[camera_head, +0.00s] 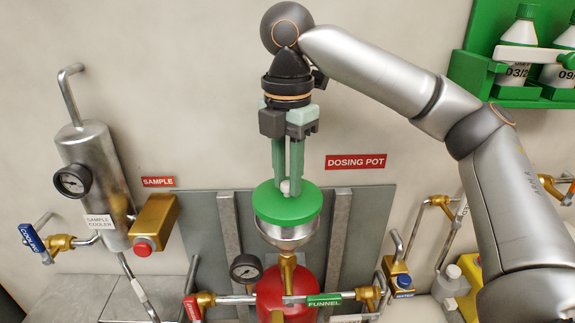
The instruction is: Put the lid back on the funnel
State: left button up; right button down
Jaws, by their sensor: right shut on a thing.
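The green round lid (287,207) has a small pale knob (286,187) on top. My right gripper (288,178) comes down from above and is shut on the lid's knob, its two green fingers pointing down. The lid looks roughly level and covers the mouth of the metal funnel (287,240). I cannot tell whether it touches the funnel's rim or hangs just above it. The funnel stands on a brass fitting above the red dosing pot (287,290). My left gripper is not in view.
A steel sample cooler (95,175) with a gauge hangs at left, beside a brass box (154,220). A pressure gauge (245,268) and pipes flank the pot. A green bottle rack (500,92) is at upper right. A yellow container (470,270) stands at lower right.

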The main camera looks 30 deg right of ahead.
jog(key=shift+r, duration=1.8)
jog(key=shift+f+b, duration=0.3)
jog(key=shift+f, duration=2.8)
jog(key=shift+f+p, duration=0.15)
jog(key=shift+p, duration=0.15)
jog(key=shift+c, duration=0.6)
grip_release()
jog(key=shift+r, duration=3.5)
